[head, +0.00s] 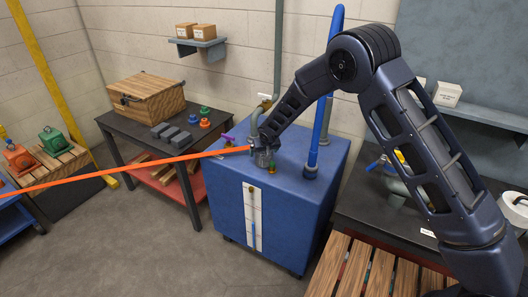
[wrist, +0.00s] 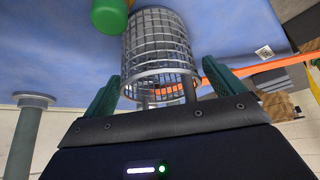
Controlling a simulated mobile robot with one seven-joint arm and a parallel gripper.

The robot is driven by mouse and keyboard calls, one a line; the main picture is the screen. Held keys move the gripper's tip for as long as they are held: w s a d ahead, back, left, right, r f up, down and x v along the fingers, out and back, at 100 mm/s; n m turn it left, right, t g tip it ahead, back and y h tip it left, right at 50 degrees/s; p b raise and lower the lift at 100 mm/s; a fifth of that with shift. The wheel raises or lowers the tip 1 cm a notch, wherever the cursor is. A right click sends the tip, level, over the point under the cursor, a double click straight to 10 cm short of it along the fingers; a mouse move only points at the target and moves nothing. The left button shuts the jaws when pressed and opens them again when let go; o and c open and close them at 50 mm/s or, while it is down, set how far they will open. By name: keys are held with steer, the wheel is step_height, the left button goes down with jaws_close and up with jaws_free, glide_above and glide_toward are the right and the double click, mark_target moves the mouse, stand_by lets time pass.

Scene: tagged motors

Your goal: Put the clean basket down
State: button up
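The clean basket is a grey wire-mesh cylinder. In the wrist view the basket (wrist: 158,42) lies ahead between my two green fingers, its rim and upright handle posts toward my palm. My gripper (wrist: 160,78) has its fingers spread wide, with a narrow gap showing beside the basket on each side. In the head view my gripper (head: 264,145) is low over the top of the blue tank (head: 305,170), with the small grey basket (head: 263,159) just under it. Whether the basket's bottom touches the tank top is hard to tell.
A blue upright pipe (head: 319,130) stands close right of the gripper. An orange bar (head: 120,172) crosses the head view on the left. A dark table (head: 145,125) with a wooden chest (head: 147,95) stands left. A slatted wooden bench (head: 350,270) is front right.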

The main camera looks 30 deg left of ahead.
steer(key=shift+r, duration=0.1)
steer(key=v, duration=1.2)
